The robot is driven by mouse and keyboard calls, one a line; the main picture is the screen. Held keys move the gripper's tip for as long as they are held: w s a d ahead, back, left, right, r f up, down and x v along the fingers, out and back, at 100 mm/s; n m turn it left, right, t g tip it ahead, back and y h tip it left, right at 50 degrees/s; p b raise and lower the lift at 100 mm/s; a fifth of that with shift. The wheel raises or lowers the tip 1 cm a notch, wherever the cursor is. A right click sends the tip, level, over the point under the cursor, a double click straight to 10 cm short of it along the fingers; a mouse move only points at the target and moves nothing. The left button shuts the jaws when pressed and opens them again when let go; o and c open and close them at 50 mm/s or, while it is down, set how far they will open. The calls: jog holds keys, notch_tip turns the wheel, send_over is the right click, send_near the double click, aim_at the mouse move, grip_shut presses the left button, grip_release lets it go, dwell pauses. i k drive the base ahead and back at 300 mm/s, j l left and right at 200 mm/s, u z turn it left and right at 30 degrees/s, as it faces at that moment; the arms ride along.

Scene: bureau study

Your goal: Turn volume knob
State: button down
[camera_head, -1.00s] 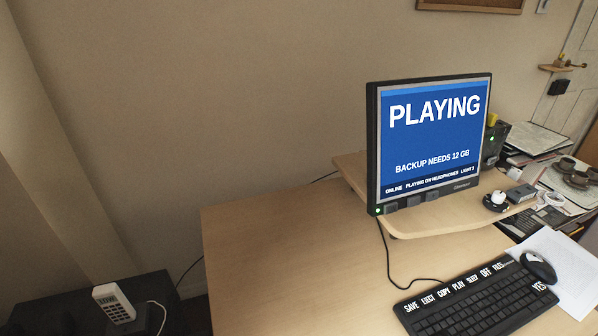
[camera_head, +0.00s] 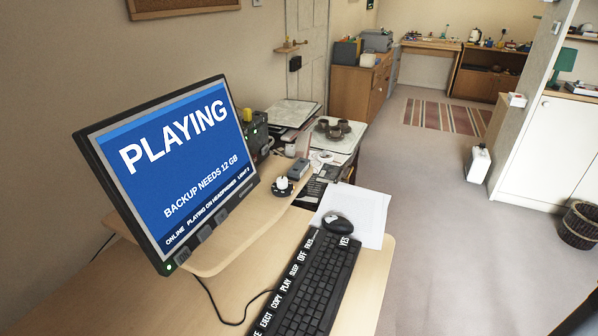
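A small dark round item with a white top (camera_head: 283,187) sits on the raised wooden shelf, right of the monitor. It may be the volume knob, but it is too small to tell. The monitor (camera_head: 170,165) stands on the shelf and reads "PLAYING", "BACKUP NEEDS 12 GB" and "PLAYING ON HEADPHONES". Several dark buttons run along its lower edge, with a green light at the near corner. A small grey box (camera_head: 298,168) is just behind the round item.
A black keyboard (camera_head: 312,285) with white-lettered keys and a mouse (camera_head: 337,224) on white paper (camera_head: 367,217) occupy the desk's right side. A cluttered surface with cups (camera_head: 338,128) is beyond. Open grey floor (camera_head: 430,215) lies right of the desk.

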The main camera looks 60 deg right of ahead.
aim_at(282, 181)
jog(key=z, duration=1)
